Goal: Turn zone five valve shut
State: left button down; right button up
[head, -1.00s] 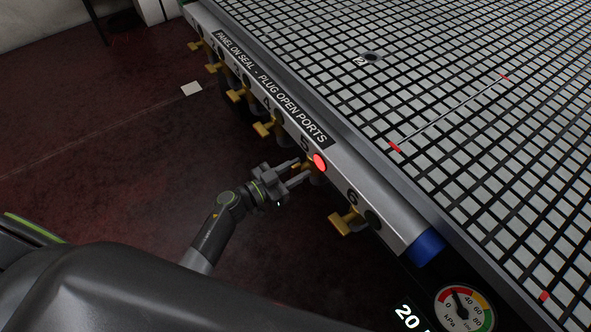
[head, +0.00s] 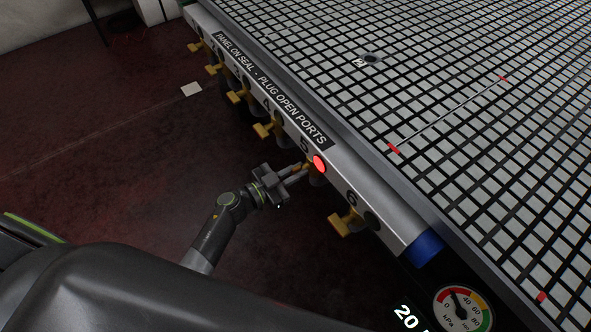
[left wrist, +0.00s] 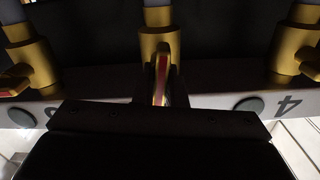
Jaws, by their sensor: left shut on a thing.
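The zone five valve (head: 308,166) is a brass valve under the table rail, by the number 5 and a lit red lamp (head: 320,164). My left gripper (head: 302,172) is shut on its handle. In the left wrist view the valve's brass body (left wrist: 155,42) stands in the middle, with its red and brass handle (left wrist: 161,82) between my gripper's fingers (left wrist: 158,90). The handle's exact angle is hard to tell. The right gripper is not in view.
The zone six valve (head: 345,222) and zone four valve (head: 265,129) flank it closely, with more valves further up the rail (head: 400,212). A pressure gauge (head: 463,309) is at lower right. The gridded table top (head: 450,110) lies above; open floor is at left.

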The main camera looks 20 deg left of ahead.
pick_arm(q)
jog(key=m, duration=0.2)
jog(key=shift+m+p, duration=0.3)
jog(key=shift+d+m, duration=0.1)
jog(key=shift+m, duration=0.7)
jog(key=m, duration=0.5)
jog(key=shift+s+f+m, duration=0.15)
jog(key=shift+f+m, duration=0.05)
jog(key=shift+m, duration=0.1)
jog(key=m+b, duration=0.1)
jog(key=m, duration=0.1)
jog(key=shift+d+f+m, duration=0.1)
jog(key=shift+m, duration=0.2)
jog(key=m, duration=0.3)
jog(key=shift+b, duration=0.35)
jog(key=shift+f+m, duration=0.1)
jog(key=shift+m, duration=0.2)
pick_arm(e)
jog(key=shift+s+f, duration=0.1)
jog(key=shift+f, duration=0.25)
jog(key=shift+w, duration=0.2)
pick_arm(q)
jog(key=c, duration=1.5)
grip_release()
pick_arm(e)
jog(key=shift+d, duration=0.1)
